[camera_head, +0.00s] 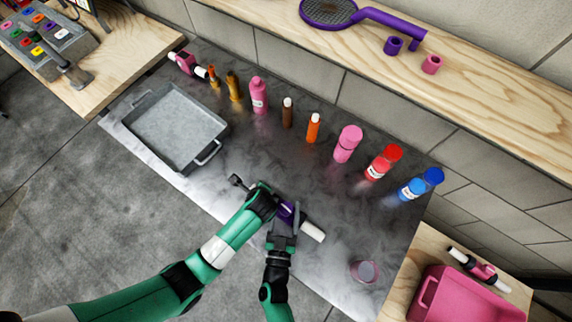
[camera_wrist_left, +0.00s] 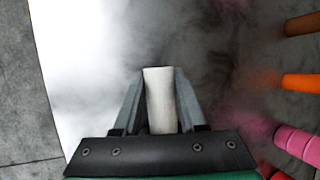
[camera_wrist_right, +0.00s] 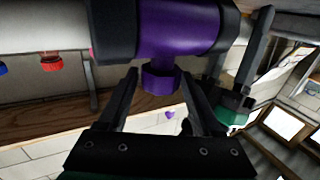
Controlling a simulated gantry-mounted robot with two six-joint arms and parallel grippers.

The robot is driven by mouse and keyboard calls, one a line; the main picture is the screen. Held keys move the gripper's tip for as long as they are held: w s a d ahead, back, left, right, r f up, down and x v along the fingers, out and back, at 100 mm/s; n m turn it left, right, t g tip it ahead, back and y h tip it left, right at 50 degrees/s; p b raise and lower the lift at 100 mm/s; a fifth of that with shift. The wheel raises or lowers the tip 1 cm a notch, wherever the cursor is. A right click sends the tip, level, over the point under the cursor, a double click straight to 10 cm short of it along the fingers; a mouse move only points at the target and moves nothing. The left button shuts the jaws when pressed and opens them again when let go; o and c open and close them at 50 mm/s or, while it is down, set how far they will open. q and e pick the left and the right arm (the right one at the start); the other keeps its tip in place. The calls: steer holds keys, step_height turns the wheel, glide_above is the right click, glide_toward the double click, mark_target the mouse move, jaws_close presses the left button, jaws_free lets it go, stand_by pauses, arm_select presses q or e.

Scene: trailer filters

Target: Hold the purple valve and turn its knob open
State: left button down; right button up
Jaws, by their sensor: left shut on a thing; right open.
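The purple valve (camera_head: 287,213) is held above the dark table. Its purple body (camera_wrist_right: 185,25) has black collars and white pipe ends; one white end points to the lower right in the head view. My left gripper (camera_wrist_left: 162,85) is shut on a white pipe end (camera_wrist_left: 160,105) of the valve. In the head view my left wrist hides that end. My right gripper (camera_head: 284,232) is open, close to the valve's body. In the right wrist view the purple knob (camera_wrist_right: 160,80) lies between the tips of my right gripper (camera_wrist_right: 157,90). Whether the fingers touch it, I cannot tell.
A grey tray (camera_head: 133,151) stands at the left of the table. Several bottles, including a pink one (camera_head: 346,144), line the back edge. A clear cup (camera_head: 364,271) is at the front right. A pink bin (camera_head: 470,300) and another valve (camera_head: 480,268) are on the right-hand bench.

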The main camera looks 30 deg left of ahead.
jaws_close()
steer(key=shift+w+r+n+y, duration=0.1)
steer(key=shift+r+n+y, duration=0.05)
steer(key=shift+n+y, duration=0.2)
steer(key=shift+n+g+y, duration=0.45)
steer(key=shift+g+y, duration=0.15)
steer(key=shift+y, duration=0.15)
jaws_free()
